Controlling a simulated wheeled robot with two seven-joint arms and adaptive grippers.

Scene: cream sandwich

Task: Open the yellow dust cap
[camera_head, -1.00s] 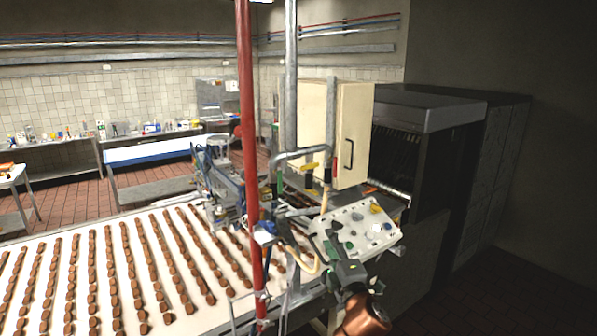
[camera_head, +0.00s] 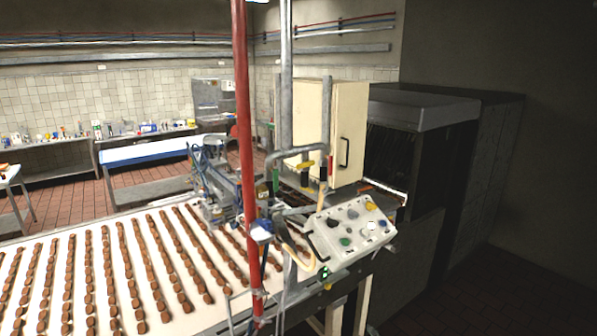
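Neither of my grippers is in view. A control panel (camera_head: 350,229) with several coloured buttons and knobs stands tilted on the machine, right of the red pole. A small yellow knob (camera_head: 371,205) is at its upper right. A yellow piece (camera_head: 306,164) sits on the metal pipes above the panel, and another small yellow piece (camera_head: 328,287) is below the panel by the conveyor edge. I cannot tell which of these, if any, is the yellow dust cap, or whether it is open.
A conveyor (camera_head: 100,238) with rows of brown biscuits fills the lower left. A red pole (camera_head: 247,150) stands in front of the machine. A cream cabinet (camera_head: 349,130) and a dark tunnel housing (camera_head: 425,108) stand behind the panel. The floor at lower right is clear.

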